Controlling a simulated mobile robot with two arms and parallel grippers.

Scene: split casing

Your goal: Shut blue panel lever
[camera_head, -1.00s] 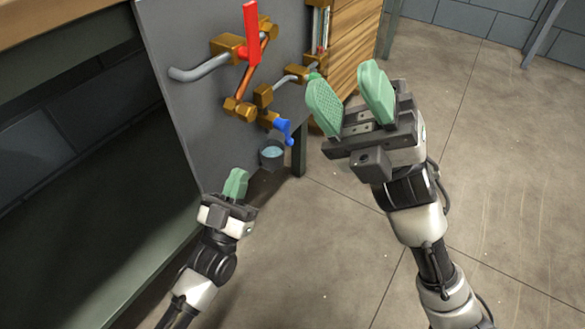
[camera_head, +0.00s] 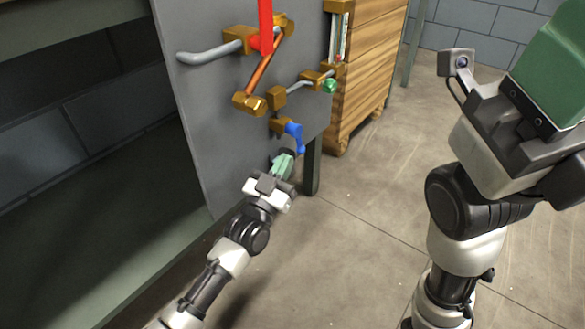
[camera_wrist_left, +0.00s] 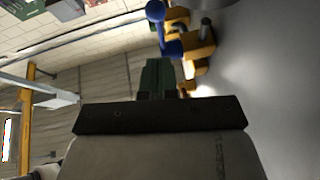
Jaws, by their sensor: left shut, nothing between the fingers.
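The blue lever (camera_head: 294,134) is on a brass valve low on the grey panel (camera_head: 215,120), and its handle hangs downward in the head view. In the left wrist view the blue lever (camera_wrist_left: 161,30) shows just beyond my fingers. My left gripper (camera_head: 284,164) is shut and empty, just below the lever's lower end; I cannot tell whether it touches. It also shows in the left wrist view (camera_wrist_left: 161,75). My right gripper (camera_head: 552,75) is at the right edge, partly cut off, and its fingertips are not clear.
A red lever (camera_head: 266,28) with brass and copper pipework is higher on the panel. A green knob (camera_head: 329,86) is to the right. A wooden cabinet (camera_head: 365,65) stands beside the panel. A dark table leg (camera_head: 312,165) is close to my left gripper. Floor is open to the right.

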